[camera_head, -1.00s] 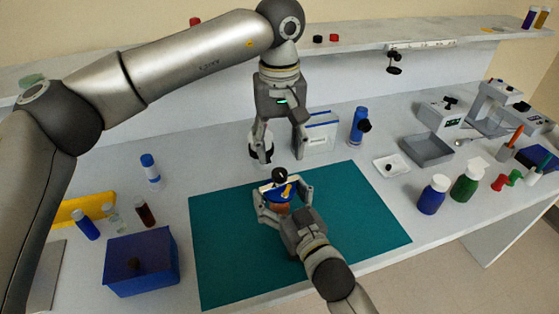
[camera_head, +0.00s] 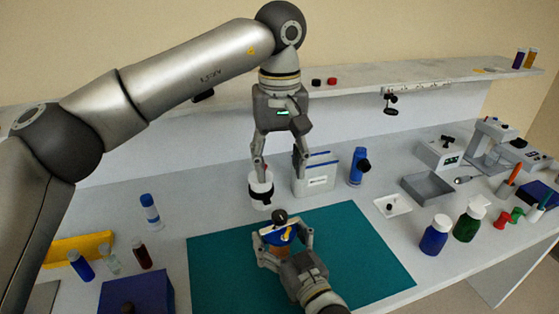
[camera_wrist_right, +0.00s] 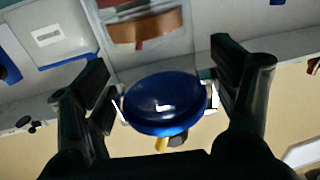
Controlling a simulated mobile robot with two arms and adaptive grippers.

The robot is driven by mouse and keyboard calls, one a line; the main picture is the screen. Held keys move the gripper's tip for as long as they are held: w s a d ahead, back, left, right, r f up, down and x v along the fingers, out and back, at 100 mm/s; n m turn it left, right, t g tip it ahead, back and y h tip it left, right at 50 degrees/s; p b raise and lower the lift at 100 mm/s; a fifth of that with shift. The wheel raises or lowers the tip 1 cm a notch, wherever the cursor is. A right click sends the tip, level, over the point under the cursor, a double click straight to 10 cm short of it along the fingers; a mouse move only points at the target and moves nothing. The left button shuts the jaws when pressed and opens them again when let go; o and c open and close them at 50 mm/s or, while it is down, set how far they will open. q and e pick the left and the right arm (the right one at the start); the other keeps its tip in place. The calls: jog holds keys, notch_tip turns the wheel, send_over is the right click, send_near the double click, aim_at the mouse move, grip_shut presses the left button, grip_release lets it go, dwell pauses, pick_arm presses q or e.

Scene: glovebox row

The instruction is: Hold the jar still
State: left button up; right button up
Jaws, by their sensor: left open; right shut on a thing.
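The jar (camera_head: 277,247) has a brownish body and a blue top with white, yellow and black parts on it. It is on the teal mat (camera_head: 350,250), between the fingers of my right gripper (camera_head: 284,244), which is shut on it. In the right wrist view the blue rounded top (camera_wrist_right: 163,103) sits between the two dark fingers of my right gripper (camera_wrist_right: 165,100). My left gripper (camera_head: 279,172) is open and empty, above and behind the jar, apart from it. Fingers hide part of the jar's sides.
A white round container with a black band (camera_head: 261,190) stands behind the mat, close below a left fingertip. A white-and-blue box (camera_head: 314,178) and blue bottle (camera_head: 356,168) stand right of it. A blue bin (camera_head: 137,292) is at left. The mat's right side is clear.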

jog(key=o, duration=1.2)
jog(key=shift+s, duration=0.15)
